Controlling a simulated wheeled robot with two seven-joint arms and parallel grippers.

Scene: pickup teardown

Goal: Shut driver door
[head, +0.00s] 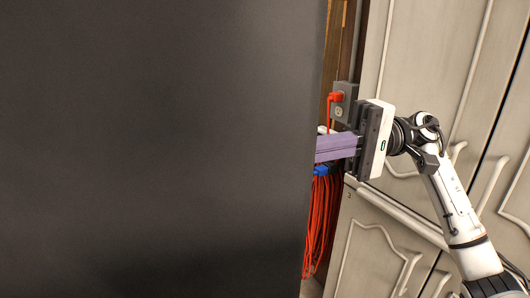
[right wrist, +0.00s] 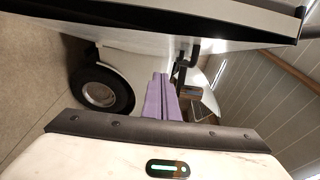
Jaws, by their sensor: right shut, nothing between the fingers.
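A large flat dark panel (head: 160,150) fills the left and middle of the head view; it may be the driver door seen very close, but I cannot tell for certain. My right gripper (head: 334,148) is at its right edge, with its purple fingers pointing left. The fingertips are hidden behind that edge. In the right wrist view the fingers (right wrist: 161,92) are together with nothing between them. Beyond them is a white vehicle body (right wrist: 140,60), and a long white panel with a black edge (right wrist: 190,28) crosses the top. I cannot tell whether the fingers touch anything. My left gripper is out of view.
A black tyre (right wrist: 100,92) stands on the floor in the wrist view. Behind my right gripper are grey panelled cabinet doors (head: 420,60), an outlet box (head: 345,102) with an orange plug, and hanging orange cords (head: 320,225). The dark panel blocks most of the head view.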

